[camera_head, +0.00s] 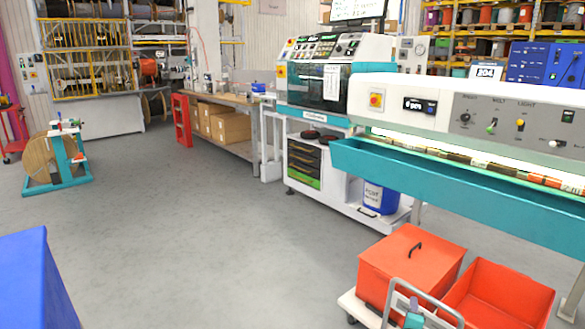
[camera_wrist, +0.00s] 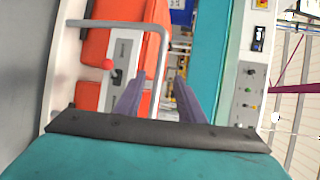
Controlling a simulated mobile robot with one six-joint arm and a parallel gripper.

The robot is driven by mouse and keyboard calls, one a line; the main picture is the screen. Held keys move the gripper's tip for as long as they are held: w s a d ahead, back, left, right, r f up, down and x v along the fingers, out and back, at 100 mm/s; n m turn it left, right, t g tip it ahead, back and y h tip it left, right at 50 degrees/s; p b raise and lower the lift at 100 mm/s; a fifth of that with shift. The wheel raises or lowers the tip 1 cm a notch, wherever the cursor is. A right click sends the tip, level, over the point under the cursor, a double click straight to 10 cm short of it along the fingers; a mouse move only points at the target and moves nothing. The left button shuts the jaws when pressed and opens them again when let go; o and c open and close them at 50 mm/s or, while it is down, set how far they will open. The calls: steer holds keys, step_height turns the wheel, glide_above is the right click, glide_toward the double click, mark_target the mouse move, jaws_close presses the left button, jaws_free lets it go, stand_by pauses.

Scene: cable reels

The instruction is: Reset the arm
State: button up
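My gripper (camera_wrist: 160,78) shows in the wrist view as two grey-purple fingers. The wrist view is turned sideways. Beyond the fingers are the cart's grey handle (camera_wrist: 100,23) and orange boxes (camera_wrist: 97,48), with the teal trough (camera_wrist: 208,50) to the right. In the head view, a small teal and grey part shows at the bottom edge by the cart handle; I cannot tell surely whether it is my gripper. Most of the arm is out of view.
A white cart with a lidded orange box (camera_head: 410,265) and an open orange box (camera_head: 500,290) stands at the lower right, below the teal trough (camera_head: 450,190). A blue object (camera_head: 35,285) is at the lower left. A cable reel (camera_head: 38,160) stands left. The middle floor is clear.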

steer(key=s+a+f+n+g+y+p, duration=0.1)
steer(key=s+a+f+n+y+p, duration=0.15)
steer(key=a+p, duration=0.35)
steer(key=s+a+f+n+g+y+p, duration=0.1)
steer(key=s+a+n+g+y+p, duration=0.2)
steer(key=a, duration=0.5)
steer(key=s+a+f+n+g+y+p, duration=0.2)
steer(key=s+a+f+n+g+p, duration=0.2)
steer(key=s+a+f+n+p, duration=0.4)
steer(key=s+a+n+g+h+p, duration=0.1)
steer(key=s+n+g, duration=0.9)
steer(key=s, duration=1.9)
steer(key=shift+g+p, duration=0.55)
steer(key=shift+g, duration=0.15)
steer(key=shift+w+a, duration=0.1)
steer(key=shift+c, duration=0.6)
